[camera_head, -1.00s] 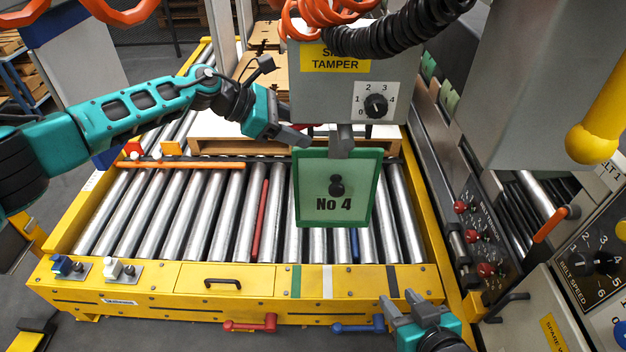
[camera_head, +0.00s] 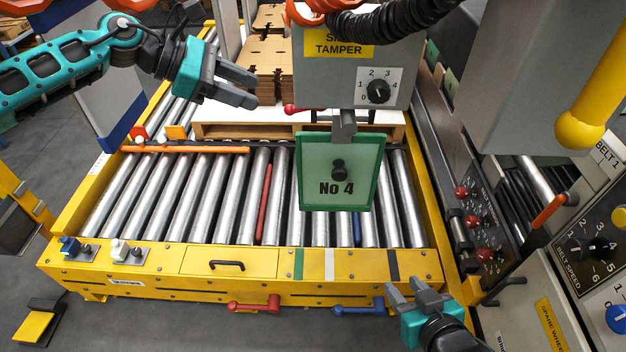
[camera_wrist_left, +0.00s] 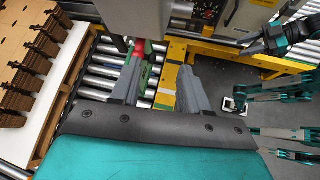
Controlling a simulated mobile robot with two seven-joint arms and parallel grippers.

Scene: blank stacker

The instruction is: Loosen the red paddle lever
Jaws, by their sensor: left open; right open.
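A red lever (camera_head: 300,108) sticks out to the left below the grey side tamper box (camera_head: 345,85); its far end is hidden. A red piece (camera_wrist_left: 138,48) shows near one fingertip in the left wrist view, probably the same lever. My left gripper (camera_head: 256,88) is open and empty, left of the lever and apart from it in the head view. Its spread fingers also show in the left wrist view (camera_wrist_left: 163,65). A red handle (camera_head: 255,304) sits on the yellow front frame. My right gripper (camera_head: 404,290) is open and empty near the frame's front right corner.
A green No 4 plate (camera_head: 338,195) hangs below the tamper box over the rollers (camera_head: 205,200). A stack of brown cardboard (camera_head: 265,75) stands behind my left gripper. A blue handle (camera_head: 358,309) is on the front frame. Control panels with knobs (camera_head: 603,248) stand at the right.

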